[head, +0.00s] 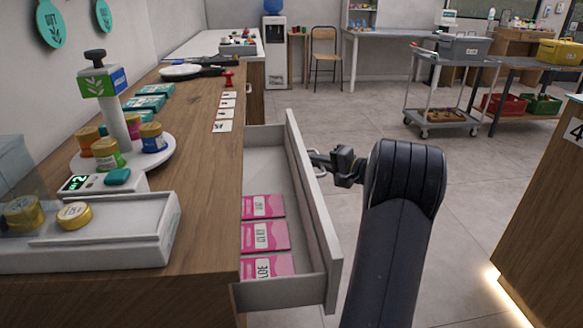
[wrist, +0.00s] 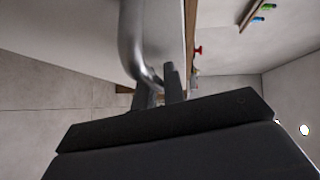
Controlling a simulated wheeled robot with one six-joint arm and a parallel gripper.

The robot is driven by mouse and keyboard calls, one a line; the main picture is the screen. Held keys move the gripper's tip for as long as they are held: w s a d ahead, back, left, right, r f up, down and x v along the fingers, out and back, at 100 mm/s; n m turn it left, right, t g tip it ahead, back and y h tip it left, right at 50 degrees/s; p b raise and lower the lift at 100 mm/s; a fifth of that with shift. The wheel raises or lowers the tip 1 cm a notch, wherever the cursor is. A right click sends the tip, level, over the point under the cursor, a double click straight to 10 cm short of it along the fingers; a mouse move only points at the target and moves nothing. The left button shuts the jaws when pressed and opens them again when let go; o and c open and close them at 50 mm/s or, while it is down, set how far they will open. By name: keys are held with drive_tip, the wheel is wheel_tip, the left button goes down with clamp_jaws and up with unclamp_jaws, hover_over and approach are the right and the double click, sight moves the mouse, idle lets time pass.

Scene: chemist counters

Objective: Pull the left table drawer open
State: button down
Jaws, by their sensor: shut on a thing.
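The left table drawer (head: 309,190) stands well open from the wooden counter (head: 205,150) in the head view. Its inside is white, and several pink packets (head: 264,236) lie in it. My gripper (head: 321,164) is at the outer face of the drawer front, shut on the metal handle. In the wrist view, the curved metal handle (wrist: 131,42) passes between the gripper fingers (wrist: 160,92). Part of the handle is hidden by my gripper in the head view.
A scale (head: 105,182) and a round stand with several jars (head: 122,150) are on the counter. A grey trolley (head: 446,118) stands at the back right. A wooden counter (head: 545,200) is at the right. Open floor lies between.

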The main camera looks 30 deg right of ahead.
drive_tip(key=s+d, duration=0.4)
drive_tip(key=d, duration=0.5)
drive_tip(key=shift+d, duration=0.2)
drive_tip(key=shift+f, duration=0.1)
drive_tip(key=c, duration=1.8)
unclamp_jaws()
drive_tip(key=shift+o, duration=0.2)
drive_tip(key=p+v, duration=0.2)
drive_tip(key=v, duration=0.9)
drive_tip(key=shift+w+a, duration=0.1)
drive_tip(key=shift+w, duration=0.05)
